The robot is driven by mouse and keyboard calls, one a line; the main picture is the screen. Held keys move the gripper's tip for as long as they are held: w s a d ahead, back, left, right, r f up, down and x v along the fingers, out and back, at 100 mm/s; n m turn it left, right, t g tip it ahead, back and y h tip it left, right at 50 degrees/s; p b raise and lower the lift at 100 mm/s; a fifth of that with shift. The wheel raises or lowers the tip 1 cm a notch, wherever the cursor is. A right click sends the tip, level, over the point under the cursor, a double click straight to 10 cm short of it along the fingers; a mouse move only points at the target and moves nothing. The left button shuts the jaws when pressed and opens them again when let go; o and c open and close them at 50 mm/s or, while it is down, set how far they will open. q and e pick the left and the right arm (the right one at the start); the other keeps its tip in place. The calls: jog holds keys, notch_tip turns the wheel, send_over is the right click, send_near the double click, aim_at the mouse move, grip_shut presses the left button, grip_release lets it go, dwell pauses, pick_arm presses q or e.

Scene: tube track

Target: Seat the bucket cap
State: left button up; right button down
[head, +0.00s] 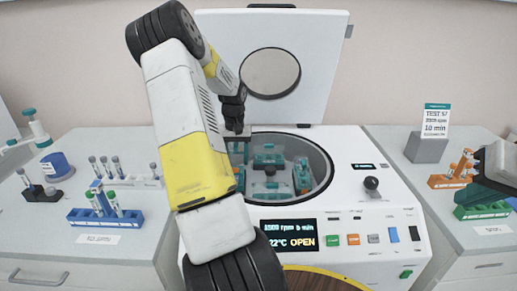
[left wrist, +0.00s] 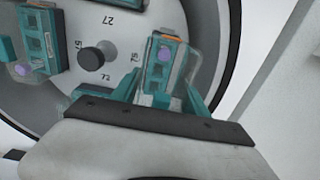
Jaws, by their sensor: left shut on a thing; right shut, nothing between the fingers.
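My left gripper (head: 236,124) is shut on the bucket cap (head: 237,134), over the left part of the open centrifuge bowl. I cannot tell whether cap and bucket touch. Other teal buckets (head: 302,178) sit around the rotor, whose dark hub (left wrist: 91,58) shows in the left wrist view. My right gripper (head: 482,178) is shut and empty at the right edge, partly cut off.
The centrifuge lid (head: 225,50) stands open behind the bowl rim (head: 325,165). A blue tube rack (head: 105,215) stands on the left bench. Orange (head: 447,181) and green (head: 482,211) racks stand on the right bench near my right gripper. My left arm hides the bowl's left side.

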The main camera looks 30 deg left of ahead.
pick_arm(q)
jog(key=shift+f, duration=0.9)
dwell(1.0)
jog(key=shift+f, duration=1.3)
jog(key=shift+f, duration=0.15)
jog(key=shift+f, duration=0.85)
jog(key=shift+f, duration=0.15)
jog(key=shift+f, duration=0.3)
jog(key=o, duration=1.4)
